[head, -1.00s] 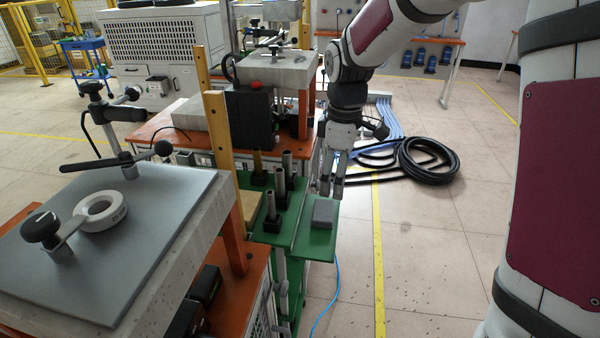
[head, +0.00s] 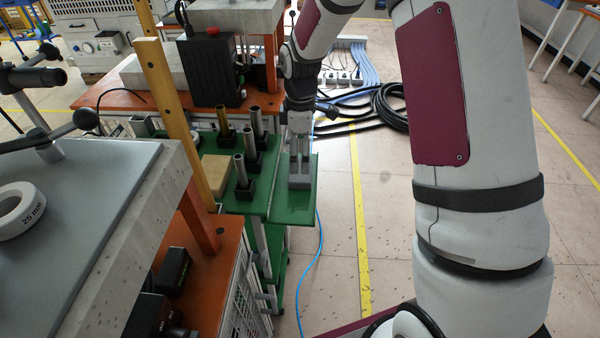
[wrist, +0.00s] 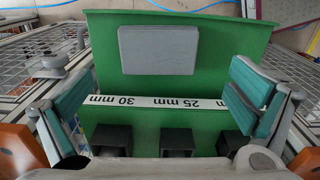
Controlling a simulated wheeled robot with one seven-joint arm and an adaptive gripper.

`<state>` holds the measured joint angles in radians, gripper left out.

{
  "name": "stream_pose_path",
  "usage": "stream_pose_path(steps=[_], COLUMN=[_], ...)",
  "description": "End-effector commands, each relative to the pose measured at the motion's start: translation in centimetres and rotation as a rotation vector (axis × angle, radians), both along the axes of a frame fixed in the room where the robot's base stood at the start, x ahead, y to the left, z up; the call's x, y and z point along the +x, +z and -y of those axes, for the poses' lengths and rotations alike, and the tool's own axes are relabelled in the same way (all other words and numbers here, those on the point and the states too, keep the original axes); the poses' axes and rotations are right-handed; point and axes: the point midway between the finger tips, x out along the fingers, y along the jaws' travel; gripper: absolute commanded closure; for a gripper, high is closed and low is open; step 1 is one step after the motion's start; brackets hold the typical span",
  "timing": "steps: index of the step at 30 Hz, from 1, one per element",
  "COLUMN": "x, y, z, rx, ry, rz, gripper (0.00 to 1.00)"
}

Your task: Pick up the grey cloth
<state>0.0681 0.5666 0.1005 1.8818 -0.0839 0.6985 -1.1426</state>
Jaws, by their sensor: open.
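The grey cloth (head: 291,195) is a small folded-looking grey block lying flat on the right part of the green shelf (head: 305,213). In the wrist view the cloth (wrist: 158,50) lies flat at top centre, its whole upper face in sight. My gripper (head: 299,178) points down over the cloth in the head view and hides part of it. In the wrist view my gripper (wrist: 158,102) is open and empty, with its teal finger pads wide apart. The cloth shows above the line between the fingertips, not between the pads.
Metal rods in black holders (head: 242,175) stand on the green stand just left of the shelf. A white strip marked 30 mm and 25 mm (wrist: 150,102) runs between holders and cloth. A wooden post (head: 172,110) rises further left.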

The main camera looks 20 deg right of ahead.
Motion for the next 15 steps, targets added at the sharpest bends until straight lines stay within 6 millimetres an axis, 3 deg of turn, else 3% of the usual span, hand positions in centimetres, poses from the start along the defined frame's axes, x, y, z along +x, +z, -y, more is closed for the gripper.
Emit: stream_pose_path(steps=[5,15], x=[0.1,0.2], y=[-1.2,-5.4], z=[0.0,0.0], rx=[0.0,0.0], ry=[0.0,0.0], rz=[0.0,0.0], gripper=[0.0,0.0])
